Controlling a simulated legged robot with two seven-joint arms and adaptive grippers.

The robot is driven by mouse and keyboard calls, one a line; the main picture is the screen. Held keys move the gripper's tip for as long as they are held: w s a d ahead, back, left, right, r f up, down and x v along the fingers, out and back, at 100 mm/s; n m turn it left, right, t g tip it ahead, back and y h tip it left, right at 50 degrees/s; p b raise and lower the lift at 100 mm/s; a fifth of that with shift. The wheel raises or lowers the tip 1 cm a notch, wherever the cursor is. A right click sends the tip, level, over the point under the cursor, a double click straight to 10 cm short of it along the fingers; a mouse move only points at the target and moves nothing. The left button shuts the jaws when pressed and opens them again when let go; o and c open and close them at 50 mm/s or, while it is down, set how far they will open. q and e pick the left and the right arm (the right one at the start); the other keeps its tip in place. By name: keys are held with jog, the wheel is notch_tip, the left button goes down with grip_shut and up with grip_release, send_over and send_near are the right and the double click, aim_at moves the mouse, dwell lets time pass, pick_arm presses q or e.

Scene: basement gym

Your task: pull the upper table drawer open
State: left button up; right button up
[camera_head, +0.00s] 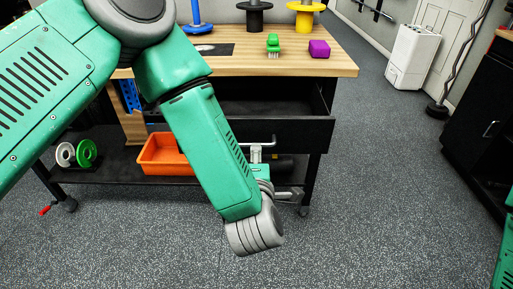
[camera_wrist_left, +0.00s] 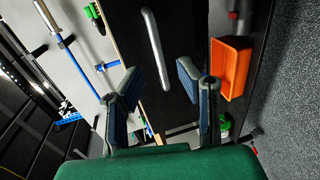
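The upper table drawer (camera_head: 303,132) has a black front and stands out from the table, with its dark inside showing behind the front. Its silver bar handle (camera_wrist_left: 154,45) shows in the left wrist view, and part of it (camera_head: 262,144) in the head view. My left gripper (camera_wrist_left: 163,88) is open, its two blue-padded fingers apart. The handle's near end lies in line with the gap, seemingly beyond the fingertips; contact cannot be told. In the head view my left forearm hides much of the drawer front and gripper. My right gripper is not in view.
The wooden tabletop (camera_head: 285,64) holds a green brush (camera_head: 273,43), a purple block (camera_head: 319,48) and coloured stands. An orange bin (camera_head: 161,156) and two spools (camera_head: 78,153) are on the lower shelf (camera_head: 110,180).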

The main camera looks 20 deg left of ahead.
pick_arm(q)
jog(key=v, duration=0.5)
jog(key=shift+d, duration=0.1)
jog(key=s+a+f+m+g+h+p, duration=0.1)
jog(key=s+a+f+m+g, duration=0.15)
jog(key=f+m, duration=0.2)
jog(key=s+a+f+m+g+h, duration=0.1)
jog(key=s+f+m+g+h, duration=0.1)
jog(key=s+f+m, duration=0.3)
jog(key=s+a+f+m+g+h+p, duration=0.1)
jog(key=a+f+m+g, duration=0.15)
jog(key=f, duration=0.35)
jog(key=s+a+f+m+g, duration=0.3)
jog(key=s+a+m, duration=0.2)
jog(key=s, duration=0.3)
jog(key=s+a+f+m+g, duration=0.2)
jog(key=s+a+m+g, duration=0.2)
jog(key=s, duration=0.5)
jog(key=shift+a+f+m, duration=0.35)
jog(key=shift+a+m, duration=0.05)
jog(key=shift+w, duration=0.2)
